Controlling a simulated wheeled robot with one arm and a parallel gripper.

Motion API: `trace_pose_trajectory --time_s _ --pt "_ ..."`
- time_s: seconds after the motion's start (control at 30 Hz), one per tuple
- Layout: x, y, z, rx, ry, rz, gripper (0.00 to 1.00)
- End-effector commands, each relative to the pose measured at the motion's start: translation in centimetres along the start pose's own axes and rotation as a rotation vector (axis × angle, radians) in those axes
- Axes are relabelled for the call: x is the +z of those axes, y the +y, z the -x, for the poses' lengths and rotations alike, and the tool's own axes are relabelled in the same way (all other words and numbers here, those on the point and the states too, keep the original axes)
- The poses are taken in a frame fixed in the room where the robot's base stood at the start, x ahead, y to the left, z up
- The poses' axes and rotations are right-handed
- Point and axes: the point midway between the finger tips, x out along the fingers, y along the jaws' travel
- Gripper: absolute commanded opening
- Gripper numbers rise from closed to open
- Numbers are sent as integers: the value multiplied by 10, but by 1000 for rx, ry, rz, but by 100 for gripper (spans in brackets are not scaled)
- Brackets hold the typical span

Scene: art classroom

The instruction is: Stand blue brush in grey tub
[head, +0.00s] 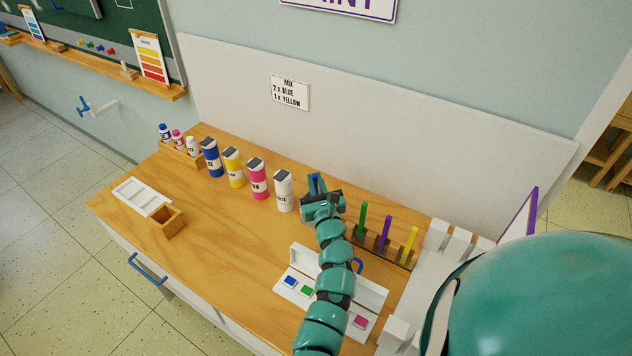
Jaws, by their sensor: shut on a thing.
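My gripper (317,188) is over the back of the wooden table, just right of the white bottle. It is shut on a blue piece (313,182), which looks like the blue brush. Only a short part of it shows between the jaws; the rest is hidden by the gripper, and its tilt cannot be told. A wooden rack (392,254) to the right of my gripper holds a green brush (362,220), a purple brush (384,232) and a yellow brush (409,243) upright. I cannot make out a grey tub in this view.
Blue, yellow (233,168), pink and white (284,190) bottles line the table's back left. A white paint box (368,295) lies partly under my arm. The table's left middle is clear.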

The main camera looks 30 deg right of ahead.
Motion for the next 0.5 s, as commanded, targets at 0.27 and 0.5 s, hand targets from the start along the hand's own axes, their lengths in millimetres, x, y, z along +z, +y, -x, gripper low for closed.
trace_pose_trajectory --time_s 0.27,0.5 --pt "0 0 0 0 -1 0 16" --pt "0 0 0 0 0 -1 38"
